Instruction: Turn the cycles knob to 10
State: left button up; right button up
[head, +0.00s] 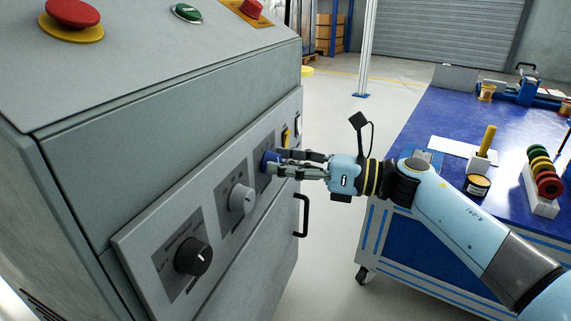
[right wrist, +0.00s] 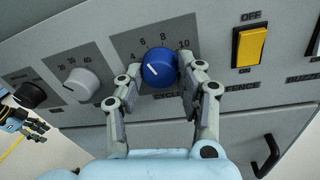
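The cycles knob (right wrist: 158,68) is blue, on a grey panel scale with 4, 6, 8 and 10 visible in the right wrist view. Its white line points up-left, roughly toward the 4 to 6 side; the exact value is unclear. It also shows in the head view (head: 268,161), partly hidden by the fingers. My right gripper (right wrist: 160,66) has one finger on each side of the knob, closed in against its sides. It reaches in from the right in the head view (head: 276,162). My left gripper (right wrist: 36,130) shows small at the left edge of the right wrist view; its opening is unclear.
A white-grey knob (head: 242,198) and a black knob (head: 193,257) sit on the same panel. A yellow switch (right wrist: 250,47) and a black handle (head: 303,215) are near my right gripper. A blue-topped bench (head: 420,130) with parts stands at right, under my right arm.

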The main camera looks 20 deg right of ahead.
jog(key=c, duration=0.6)
jog(key=shift+o, duration=0.2)
jog(key=shift+m, duration=0.4)
pick_arm(q)
jog(key=s+a+f+p, duration=0.2)
jog(key=s+f+p, duration=0.1)
jog(key=s+f, duration=0.3)
jog(key=s+a+f+g+p, duration=0.1)
jog(key=s+a+f+p, duration=0.1)
jog(key=s+f+p, duration=0.2)
jog(key=shift+s+a+f+y, duration=0.3)
jog(key=shift+s+f, duration=0.6)
jog(key=shift+f, duration=1)
pick_arm(e)
jog(key=shift+f+m+t, duration=0.1)
jog(key=shift+m+t, duration=0.3)
jog(key=shift+m, duration=3.65)
jog(key=shift+f+m+t, duration=0.1)
jog(key=shift+m+t, duration=0.3)
jog(key=shift+m, duration=3.65)
pick_arm(q)
jog(key=shift+d, duration=0.1)
pick_arm(e)
jog(key=o, duration=1.1)
